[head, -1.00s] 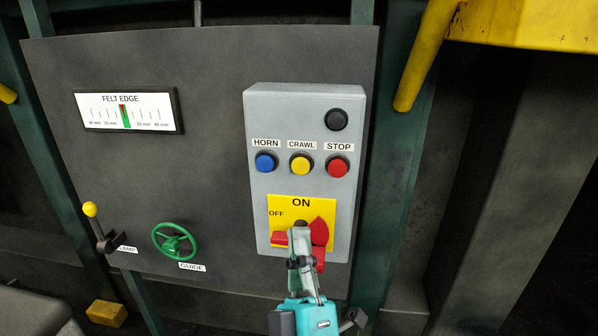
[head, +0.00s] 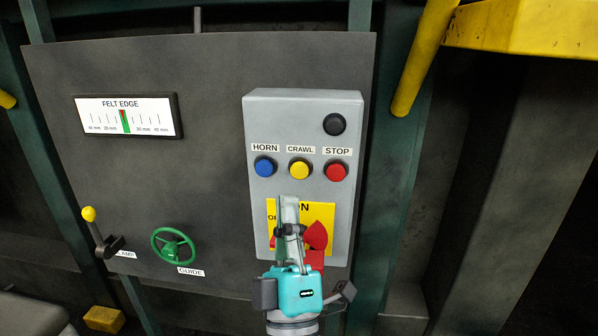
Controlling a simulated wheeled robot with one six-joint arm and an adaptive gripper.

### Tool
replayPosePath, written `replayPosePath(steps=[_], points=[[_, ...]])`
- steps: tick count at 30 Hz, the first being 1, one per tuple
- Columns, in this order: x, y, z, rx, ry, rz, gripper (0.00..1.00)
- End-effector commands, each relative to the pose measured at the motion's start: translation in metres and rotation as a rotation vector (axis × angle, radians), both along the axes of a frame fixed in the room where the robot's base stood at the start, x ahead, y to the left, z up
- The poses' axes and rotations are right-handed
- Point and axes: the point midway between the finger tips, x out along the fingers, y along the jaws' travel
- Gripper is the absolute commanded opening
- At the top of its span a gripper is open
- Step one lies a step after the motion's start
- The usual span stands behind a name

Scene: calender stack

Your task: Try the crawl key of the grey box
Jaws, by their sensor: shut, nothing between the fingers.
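The grey box (head: 258,215) is fixed on the right of a dark panel. The crawl key is a yellow round button (head: 299,169) under the label CRAWL, between the blue HORN button (head: 264,167) and the red STOP button (head: 336,171). My gripper (head: 289,199) is shut and empty, its fingers pointing up, with the tips just below the crawl key in the picture. I cannot tell how far the tips are from the box face. The gripper hides part of the red rotary switch (head: 316,237) and its yellow ON/OFF plate (head: 322,211).
A black round lamp or button (head: 334,124) sits above STOP. Left on the panel (head: 210,120) are the FELT EDGE gauge (head: 127,116), a green GUIDE handwheel (head: 173,248) and a yellow-knobbed lever (head: 90,214). A yellow bar (head: 425,55) stands at upper right.

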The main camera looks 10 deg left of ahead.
Motion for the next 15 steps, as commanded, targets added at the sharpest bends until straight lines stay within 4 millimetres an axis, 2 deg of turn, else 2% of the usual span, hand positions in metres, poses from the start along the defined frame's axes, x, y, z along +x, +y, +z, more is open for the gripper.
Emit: replayPosePath(steps=[9, 15], points=[[0.041, -0.002, 0.0, 0.0, 0.0, -0.003, 0.0], [0.061, -0.003, 0.001, 0.0, 0.0, -0.002, 0.0]])
